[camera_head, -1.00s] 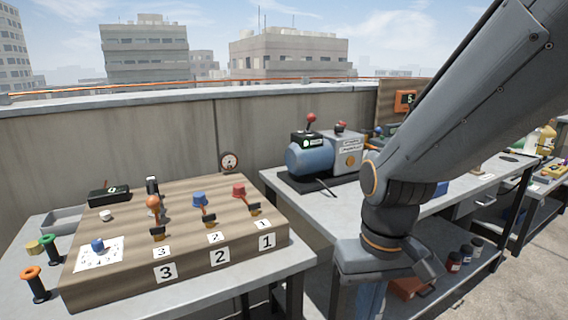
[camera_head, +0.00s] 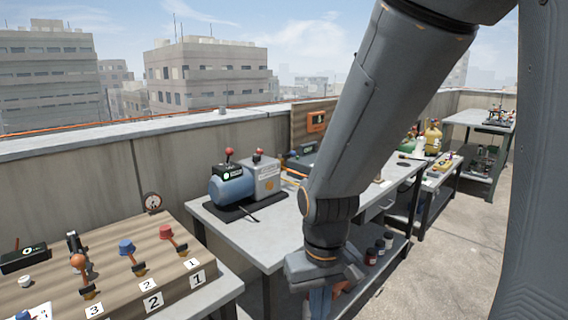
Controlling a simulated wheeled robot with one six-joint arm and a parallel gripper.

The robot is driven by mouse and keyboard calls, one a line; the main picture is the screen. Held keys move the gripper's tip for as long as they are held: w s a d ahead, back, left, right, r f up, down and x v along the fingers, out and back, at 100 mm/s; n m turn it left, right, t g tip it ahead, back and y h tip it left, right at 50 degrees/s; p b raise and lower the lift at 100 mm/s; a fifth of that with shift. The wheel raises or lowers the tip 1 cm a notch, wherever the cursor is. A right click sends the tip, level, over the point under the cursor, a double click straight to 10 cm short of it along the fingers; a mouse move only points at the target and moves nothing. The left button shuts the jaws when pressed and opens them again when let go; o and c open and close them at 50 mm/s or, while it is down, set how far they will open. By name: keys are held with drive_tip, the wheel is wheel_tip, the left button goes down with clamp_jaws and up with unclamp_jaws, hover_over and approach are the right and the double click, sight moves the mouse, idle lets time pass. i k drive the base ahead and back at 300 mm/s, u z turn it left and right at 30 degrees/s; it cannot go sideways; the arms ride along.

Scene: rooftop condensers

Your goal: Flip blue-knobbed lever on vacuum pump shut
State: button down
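A pump-like machine with a blue cylinder (camera_head: 232,187) and a grey box (camera_head: 264,178) stands on a dark base on the middle table. A red-knobbed lever (camera_head: 229,155) stands up on top of the cylinder side, and a smaller reddish knob (camera_head: 257,154) sits on the grey box. I see no clear blue-knobbed lever on this machine. A blue-knobbed lever (camera_head: 127,247) stands on the wooden board at lower left, by the label 2. My gripper (camera_head: 322,300) hangs in front of the middle table, right of the machine and apart from it. Its fingers are too unclear to read.
The wooden board (camera_head: 185,287) also bears red and orange knobs. A teal device (camera_head: 304,153) sits behind the pump, partly hidden by my arm. Bottles (camera_head: 379,245) stand on the lower shelf. A concrete parapet (camera_head: 75,170) runs behind the tables. Open floor lies at right.

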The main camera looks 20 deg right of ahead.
sight(292, 153)
drive_tip(key=k, duration=1.25)
drive_tip(key=u, duration=0.85)
drive_tip(key=i, duration=1.55)
drive_tip(key=z, duration=0.6)
drive_tip(key=i, duration=0.55)
drive_tip(key=z, duration=0.05)
